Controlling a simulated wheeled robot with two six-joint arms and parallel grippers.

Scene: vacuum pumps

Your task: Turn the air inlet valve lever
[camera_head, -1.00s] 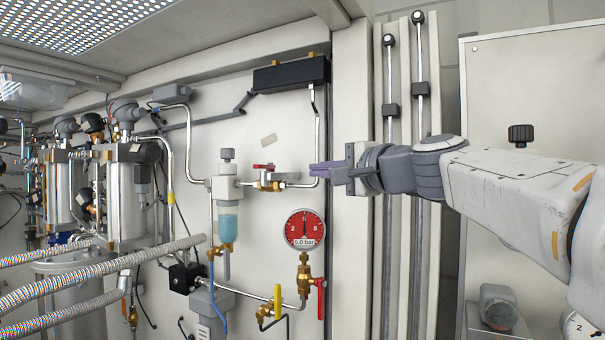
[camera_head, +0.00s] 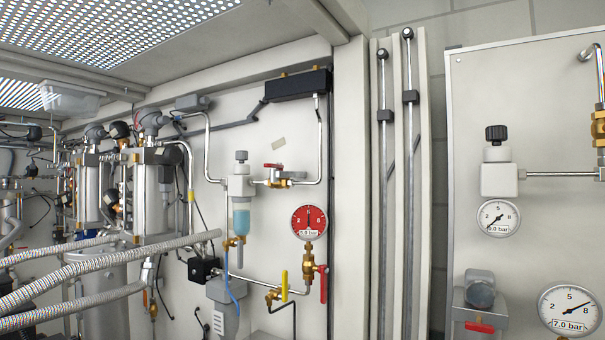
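A brass ball valve (camera_head: 277,178) with a short red lever (camera_head: 273,165) sits on the horizontal pipe to the right of the filter unit (camera_head: 241,190). That lever lies along the pipe. Lower down, a yellow lever (camera_head: 284,284) and a longer red lever (camera_head: 322,284) both point up and down on brass fittings under the red round gauge (camera_head: 309,222). No label shows which of these is the air inlet lever. Neither of my grippers is in view.
Ribbed hoses (camera_head: 100,268) cross the lower left in front of the metal cylinders (camera_head: 155,200). A post with vertical rods (camera_head: 409,190) divides this wall from a right panel with a black knob (camera_head: 496,134) and white gauges (camera_head: 570,311). The space before the valves is clear.

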